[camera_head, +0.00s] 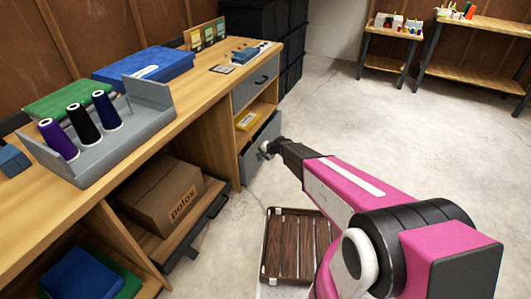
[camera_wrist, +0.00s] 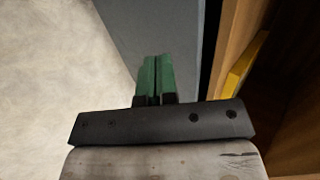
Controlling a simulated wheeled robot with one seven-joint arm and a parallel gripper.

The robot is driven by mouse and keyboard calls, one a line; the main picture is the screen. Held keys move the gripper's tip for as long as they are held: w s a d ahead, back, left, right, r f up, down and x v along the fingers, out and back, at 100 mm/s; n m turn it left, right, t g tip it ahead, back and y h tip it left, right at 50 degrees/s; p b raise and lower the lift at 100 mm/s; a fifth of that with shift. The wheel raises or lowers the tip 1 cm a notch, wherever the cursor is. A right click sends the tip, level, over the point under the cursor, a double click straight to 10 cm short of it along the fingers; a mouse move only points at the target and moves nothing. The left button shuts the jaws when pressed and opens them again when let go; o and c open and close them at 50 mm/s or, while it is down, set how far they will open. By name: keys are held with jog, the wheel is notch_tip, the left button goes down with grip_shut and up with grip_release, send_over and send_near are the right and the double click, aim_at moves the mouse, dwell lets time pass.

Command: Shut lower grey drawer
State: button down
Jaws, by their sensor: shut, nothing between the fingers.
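The lower grey drawer (camera_head: 252,165) is in the bench's right-hand end, below an open shelf. It stands partly out, with a dark gap between its front and the wooden frame. In the wrist view its grey front (camera_wrist: 165,30) fills the upper middle. My gripper (camera_head: 264,150) is at the drawer's front, covering part of it. In the wrist view the green fingers of my gripper (camera_wrist: 156,78) are together, with nothing between them, and overlap the grey front. I cannot tell whether they touch it.
An upper grey drawer (camera_head: 255,82) is above the shelf, which holds a yellow item (camera_head: 247,121). A brown slatted crate (camera_head: 297,247) lies on the floor below my arm. A pulled-out wooden tray with a cardboard box (camera_head: 160,196) is at left. Floor to the right is clear.

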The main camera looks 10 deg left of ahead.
aim_at(249, 153)
jog(key=shift+w+a+f, duration=0.1)
jog(key=shift+w+a, duration=0.15)
jog(key=shift+a, duration=0.5)
jog(key=shift+w+a+f, duration=0.1)
jog(key=shift+w+a, duration=0.15)
jog(key=shift+a, duration=0.45)
jog(key=shift+w+a+f, duration=0.1)
jog(key=shift+w+a, duration=0.15)
jog(key=shift+a, duration=0.5)
jog(key=shift+w+a, duration=0.3)
jog(key=shift+a, duration=0.45)
jog(key=shift+w+a, duration=0.25)
jog(key=shift+a, duration=0.45)
jog(key=shift+w+a, duration=0.3)
jog(key=shift+a, duration=0.45)
